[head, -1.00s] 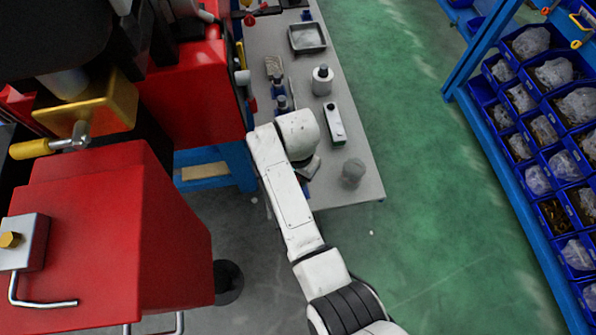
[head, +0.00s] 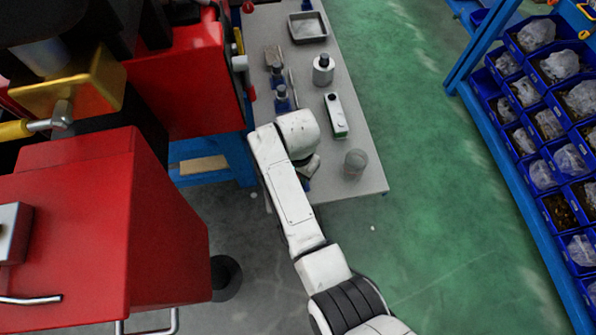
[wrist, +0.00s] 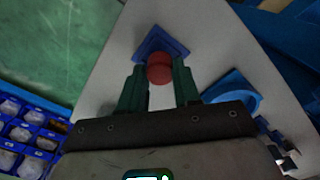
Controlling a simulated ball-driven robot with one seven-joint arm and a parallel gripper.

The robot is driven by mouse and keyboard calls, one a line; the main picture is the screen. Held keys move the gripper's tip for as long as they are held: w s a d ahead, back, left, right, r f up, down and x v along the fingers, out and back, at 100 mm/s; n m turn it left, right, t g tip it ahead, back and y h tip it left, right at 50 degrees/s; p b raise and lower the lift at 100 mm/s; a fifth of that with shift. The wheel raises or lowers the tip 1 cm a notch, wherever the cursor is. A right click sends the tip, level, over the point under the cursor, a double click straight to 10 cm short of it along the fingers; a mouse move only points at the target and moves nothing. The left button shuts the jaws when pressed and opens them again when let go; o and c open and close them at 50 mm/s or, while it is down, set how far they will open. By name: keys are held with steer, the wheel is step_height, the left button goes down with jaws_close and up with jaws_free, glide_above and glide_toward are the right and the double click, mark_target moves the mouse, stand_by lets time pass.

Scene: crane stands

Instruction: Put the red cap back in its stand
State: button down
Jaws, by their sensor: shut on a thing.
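The red cap (wrist: 159,68) is round and sits between the two dark green fingers of my gripper (wrist: 159,82) in the wrist view. The gripper is shut on it. A blue square stand (wrist: 154,40) lies just beyond the cap, turned like a diamond. The cap overlaps its near corner in the picture; I cannot tell whether they touch. In the head view my white arm hides the gripper and cap over the near end of the grey table (head: 340,195).
A blue rounded holder (wrist: 235,88) stands right of my gripper in the wrist view. On the table are a grey cylinder (head: 355,164), a white-and-black box (head: 336,115), a bottle (head: 323,70), a tray (head: 307,28) and blue-based items (head: 282,98). A red machine (head: 110,220) stands left.

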steer(key=shift+f, duration=0.1)
steer(key=shift+f+b, duration=0.6)
steer(key=shift+f, duration=0.15)
steer(key=c, duration=0.7)
jaws_free()
steer(key=shift+r, duration=0.1)
step_height(320, 180, up, 5)
steer(key=p, duration=0.5)
step_height(320, 180, up, 11)
steer(key=shift+f+b, duration=0.1)
steer(key=shift+b, duration=0.3)
